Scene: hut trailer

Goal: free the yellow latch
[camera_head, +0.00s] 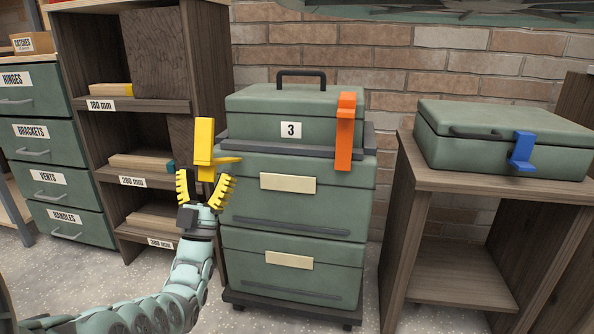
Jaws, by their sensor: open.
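The yellow latch (205,140) stands at the left edge of the green toolbox stack, by the top box marked 3 (265,130). It has a tall upright part and a wider lower part. My gripper (204,184) has yellow ribbed fingers and is open just below the latch. The fingers lie on both sides of the latch's lower end in the picture. I cannot tell whether they touch it. An orange latch (345,132) lies over the right side of the top box, and its lower end hangs down the front.
A green case with a blue latch (522,150) rests on a wooden stand (495,184) at right. Wooden shelves (140,105) and labelled green drawers (45,137) stand at left. A brick wall is behind the stack. Some speckled floor (110,270) is clear at lower left.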

